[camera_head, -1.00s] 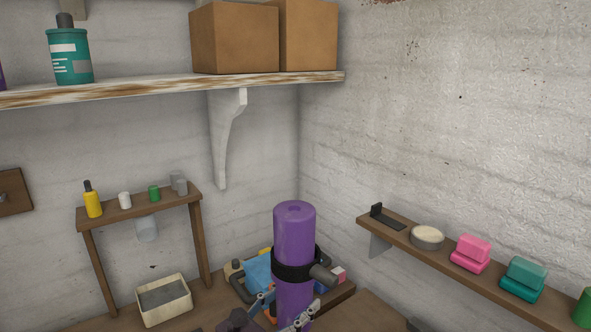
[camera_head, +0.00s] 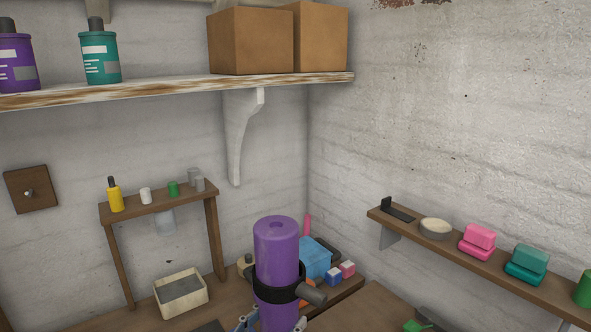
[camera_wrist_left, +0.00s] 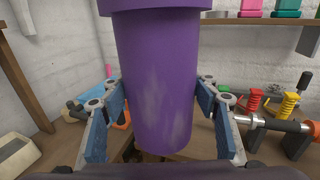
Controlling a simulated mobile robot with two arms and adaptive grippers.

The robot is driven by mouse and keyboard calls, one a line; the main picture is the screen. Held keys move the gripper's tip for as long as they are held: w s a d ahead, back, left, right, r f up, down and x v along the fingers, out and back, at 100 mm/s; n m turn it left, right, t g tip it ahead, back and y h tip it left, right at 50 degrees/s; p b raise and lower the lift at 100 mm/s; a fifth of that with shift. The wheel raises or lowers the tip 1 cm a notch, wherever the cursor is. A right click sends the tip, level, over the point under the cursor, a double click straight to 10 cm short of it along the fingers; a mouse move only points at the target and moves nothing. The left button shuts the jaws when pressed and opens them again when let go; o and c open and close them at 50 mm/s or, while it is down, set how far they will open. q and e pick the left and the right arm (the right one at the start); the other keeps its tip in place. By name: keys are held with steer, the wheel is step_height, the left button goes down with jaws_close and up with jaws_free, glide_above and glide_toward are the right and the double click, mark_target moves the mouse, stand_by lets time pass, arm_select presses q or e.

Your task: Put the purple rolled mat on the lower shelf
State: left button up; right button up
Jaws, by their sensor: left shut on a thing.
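The purple rolled mat (camera_head: 276,246) stands upright in the lower middle of the head view, with a black strap around it. My left gripper (camera_wrist_left: 160,122) is shut on the mat in the left wrist view, with one blue-padded finger on each side of it. In the head view only the fingertips of my left gripper (camera_head: 272,323) show at the bottom edge, beside the mat's lower part. The mat's bottom end shows in the wrist view, above the bench. A long white shelf (camera_head: 170,88) runs across the upper left. My right gripper is not in view.
A small wooden rack (camera_head: 158,207) with little bottles stands at left, near a cream bin (camera_head: 181,293). A narrow wall shelf (camera_head: 460,263) at right holds pink and teal blocks. Cardboard boxes (camera_head: 250,42) and bottles occupy the white shelf. A blue box (camera_head: 312,260) sits behind the mat.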

arm_select(q)
steer(key=s+a+n+t+y, duration=0.3)
steer(key=s+a+n+y, duration=0.4)
steer(key=s+a, duration=0.9)
steer(key=s+y, duration=0.3)
steer(key=s, duration=0.1)
steer(key=shift+t, duration=0.3)
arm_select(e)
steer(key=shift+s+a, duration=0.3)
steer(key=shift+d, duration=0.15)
